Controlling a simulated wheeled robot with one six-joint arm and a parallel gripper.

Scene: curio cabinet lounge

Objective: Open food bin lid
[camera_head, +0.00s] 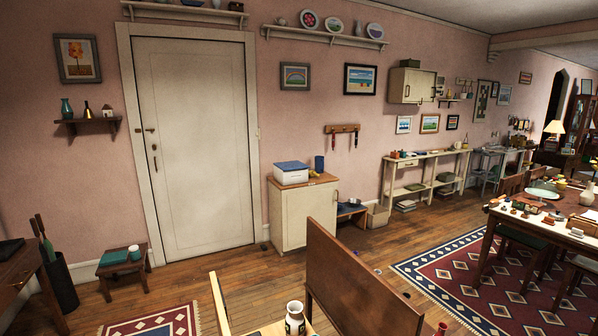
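A white box-shaped bin (291,175) with a blue lid (291,166) stands on top of a small cream cabinet with a wooden top, against the pink wall right of the door. It looks like the food bin, though I cannot be sure. Its lid appears shut. My gripper does not show in this view.
The cream cabinet (304,217) stands on the wood floor, with a dark blue canister (319,163) beside the bin. A brown wooden panel (355,285) and a white jar (295,318) are in the near foreground. A laden table (490,236) stands at right. Floor before the door is clear.

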